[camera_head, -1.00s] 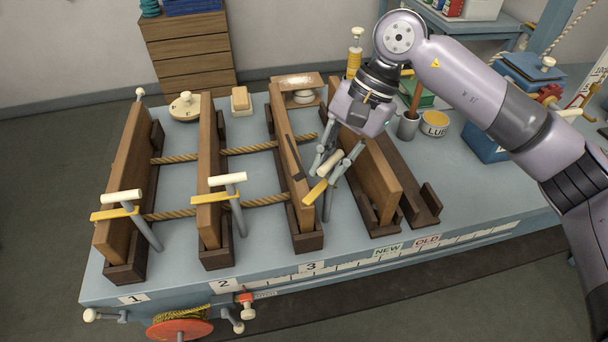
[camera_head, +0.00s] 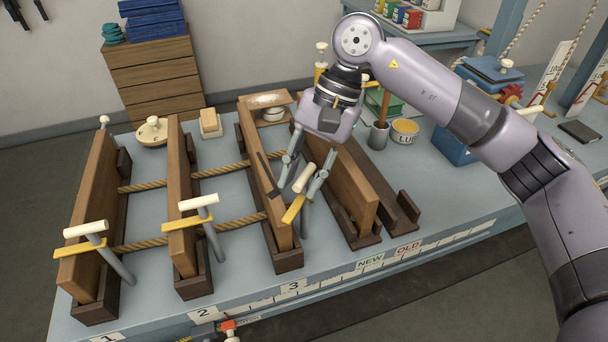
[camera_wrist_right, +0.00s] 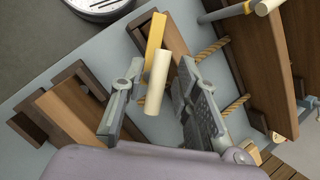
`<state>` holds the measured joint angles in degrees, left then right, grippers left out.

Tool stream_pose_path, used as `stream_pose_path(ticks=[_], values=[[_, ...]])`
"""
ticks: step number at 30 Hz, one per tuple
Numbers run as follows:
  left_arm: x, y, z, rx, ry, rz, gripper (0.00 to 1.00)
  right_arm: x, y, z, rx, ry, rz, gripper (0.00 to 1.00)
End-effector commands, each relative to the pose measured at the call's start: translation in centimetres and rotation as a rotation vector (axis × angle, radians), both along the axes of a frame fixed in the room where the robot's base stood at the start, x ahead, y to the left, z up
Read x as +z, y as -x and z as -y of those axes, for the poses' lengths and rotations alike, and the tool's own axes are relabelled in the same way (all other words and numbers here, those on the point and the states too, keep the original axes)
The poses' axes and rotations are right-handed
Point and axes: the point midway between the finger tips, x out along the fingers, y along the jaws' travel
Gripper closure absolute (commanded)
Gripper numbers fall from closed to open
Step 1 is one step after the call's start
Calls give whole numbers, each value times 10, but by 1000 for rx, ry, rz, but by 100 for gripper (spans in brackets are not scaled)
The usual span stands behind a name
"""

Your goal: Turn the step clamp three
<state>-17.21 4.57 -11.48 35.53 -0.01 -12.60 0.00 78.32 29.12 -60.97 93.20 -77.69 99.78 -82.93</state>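Step clamp three, with a yellow bar (camera_head: 293,209) and a cream handle (camera_head: 304,178), is at the near end of the board above label 3 (camera_head: 293,286). In the right wrist view its handle (camera_wrist_right: 157,82) and yellow bar (camera_wrist_right: 155,38) also show. My right gripper (camera_head: 301,180) is over this clamp. Its fingers (camera_wrist_right: 158,105) are spread on both sides of the handle, with visible gaps to it. Two similar clamps stand at boards 1 and 2, with cream handles (camera_head: 86,229) and (camera_head: 198,202). My left gripper is not in view.
Upright brown boards (camera_head: 180,190) stand in dark holders on the blue-grey table (camera_head: 225,250), linked by ropes (camera_head: 222,169). More boards (camera_head: 350,185) stand close right of clamp three. A grey cup (camera_head: 378,137) and a yellow-rimmed tin (camera_head: 404,131) are behind.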

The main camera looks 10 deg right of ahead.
Motion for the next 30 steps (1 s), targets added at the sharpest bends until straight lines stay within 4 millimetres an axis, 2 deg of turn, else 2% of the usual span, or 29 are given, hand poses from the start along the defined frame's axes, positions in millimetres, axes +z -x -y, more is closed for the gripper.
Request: stream_pose_path(ticks=[9, 13, 24, 30], values=[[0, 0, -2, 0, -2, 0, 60, -2, 1, 1, 2, 4, -5, 67], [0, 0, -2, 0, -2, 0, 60, 7, -2, 4, 0, 4, -4, 67], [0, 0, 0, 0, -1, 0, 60, 75, -18, 30, 0, 2, -3, 67], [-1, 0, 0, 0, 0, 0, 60, 100, -24, 40, 0, 2, -3, 67]])
